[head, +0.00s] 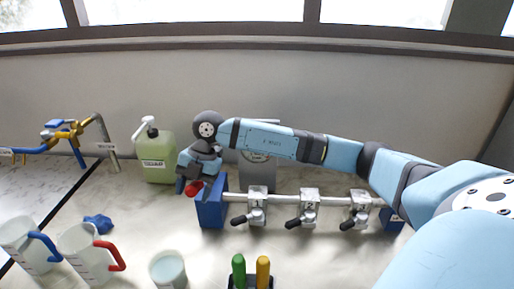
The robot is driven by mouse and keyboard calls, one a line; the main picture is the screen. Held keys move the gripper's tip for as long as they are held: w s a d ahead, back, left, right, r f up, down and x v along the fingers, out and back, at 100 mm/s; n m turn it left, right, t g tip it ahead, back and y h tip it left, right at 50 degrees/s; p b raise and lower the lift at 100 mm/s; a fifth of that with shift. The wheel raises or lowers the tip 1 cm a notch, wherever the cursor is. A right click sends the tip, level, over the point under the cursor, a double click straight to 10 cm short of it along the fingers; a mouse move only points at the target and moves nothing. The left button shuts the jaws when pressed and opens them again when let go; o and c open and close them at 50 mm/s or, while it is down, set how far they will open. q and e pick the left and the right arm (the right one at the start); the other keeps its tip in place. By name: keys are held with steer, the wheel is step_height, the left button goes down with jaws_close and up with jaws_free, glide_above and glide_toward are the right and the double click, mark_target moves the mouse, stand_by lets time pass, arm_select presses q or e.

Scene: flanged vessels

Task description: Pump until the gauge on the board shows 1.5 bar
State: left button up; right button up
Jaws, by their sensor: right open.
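A grey board (258,180) stands upright behind the pipe rack. My right arm crosses in front of it and hides most of it. A round pale gauge face shows in part below the arm; I cannot read its needle. My right gripper (194,187) points down, left of the board, with its fingers apart. A small red part (193,189) shows between or just behind the fingertips. I cannot tell whether it is a pump handle or whether the fingers touch it. My left gripper is not in view.
A pipe on blue blocks (211,214) carries numbered valves (257,204) with black handles. A green jug (156,158) with a white pump top stands left of my gripper. Measuring jugs (84,252), a pale cup (168,270) and green and yellow handles (238,270) are in front.

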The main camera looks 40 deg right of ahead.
steer(key=shift+c, duration=0.6)
steer(key=c, duration=0.9)
steer(key=shift+o, duration=0.7)
step_height(320, 180, down, 10)
steer(key=s+a+b, duration=0.1)
steer(key=b, duration=0.4)
steer(key=shift+s+a+f, duration=0.25)
steer(key=r+p, duration=0.2)
steer(key=r, duration=0.1)
steer(key=w+r+p, duration=0.1)
steer(key=r+p, duration=0.1)
steer(key=r, duration=0.1)
steer(key=d+r+p, duration=0.1)
steer(key=r+p, duration=0.2)
steer(key=shift+w+r, duration=0.15)
steer(key=shift+r, duration=0.2)
steer(key=shift+c, duration=0.4)
steer(key=shift+w+d+r, duration=0.15)
steer(key=shift+d+r, duration=0.1)
steer(key=shift+r, duration=0.05)
steer(key=shift+f, duration=0.1)
